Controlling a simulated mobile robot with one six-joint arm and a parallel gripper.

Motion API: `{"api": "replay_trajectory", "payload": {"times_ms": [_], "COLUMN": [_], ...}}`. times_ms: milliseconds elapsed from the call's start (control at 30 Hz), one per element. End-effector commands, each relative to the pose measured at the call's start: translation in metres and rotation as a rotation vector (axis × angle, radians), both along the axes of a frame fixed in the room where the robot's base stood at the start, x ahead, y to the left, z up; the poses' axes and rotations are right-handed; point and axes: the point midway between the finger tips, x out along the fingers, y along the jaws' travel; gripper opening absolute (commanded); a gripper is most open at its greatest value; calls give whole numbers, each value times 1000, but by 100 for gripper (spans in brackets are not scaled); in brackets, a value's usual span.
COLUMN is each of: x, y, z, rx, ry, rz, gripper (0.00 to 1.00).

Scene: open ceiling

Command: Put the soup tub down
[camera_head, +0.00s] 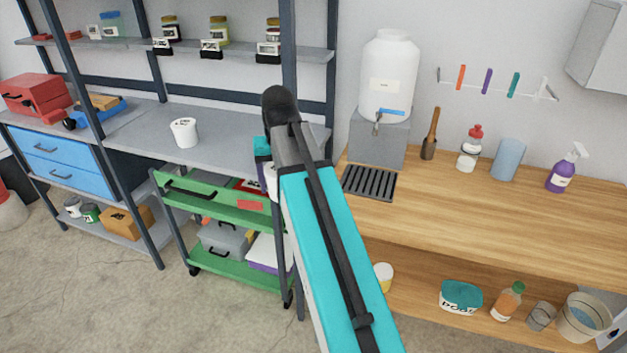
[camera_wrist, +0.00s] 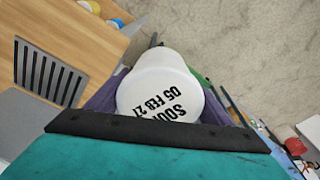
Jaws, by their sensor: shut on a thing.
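The soup tub (camera_wrist: 158,92) is white and round, with "SOUP" and "05 FEB 27" in black on the face towards the wrist camera. My gripper (camera_wrist: 163,84) is shut on it, with a purple finger on each side. In the head view my gripper (camera_head: 265,165) is mostly hidden behind my arm, in front of the grey bench and above the green cart. What is under the tub is hidden; in the wrist view, floor shows beyond it.
A similar white tub (camera_head: 184,134) stands on the grey bench (camera_head: 225,147). The green cart (camera_head: 215,190) stands in front. At right, the wooden counter (camera_head: 470,215) holds a water dispenser (camera_head: 388,80), drip grille (camera_head: 369,183) and bottles; its front middle is clear.

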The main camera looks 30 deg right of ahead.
Motion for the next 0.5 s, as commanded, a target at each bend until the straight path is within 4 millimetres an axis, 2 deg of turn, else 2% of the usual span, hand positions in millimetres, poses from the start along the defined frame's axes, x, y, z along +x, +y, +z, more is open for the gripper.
{"api": "replay_trajectory", "payload": {"times_ms": [33,300,500], "x": [6,22,27], "y": [16,93,135], "z": [2,7,9], "rx": [0,-2,-3], "ry": [-1,-4,-5], "rz": [40,236,345], "gripper": [32,32,32]}}
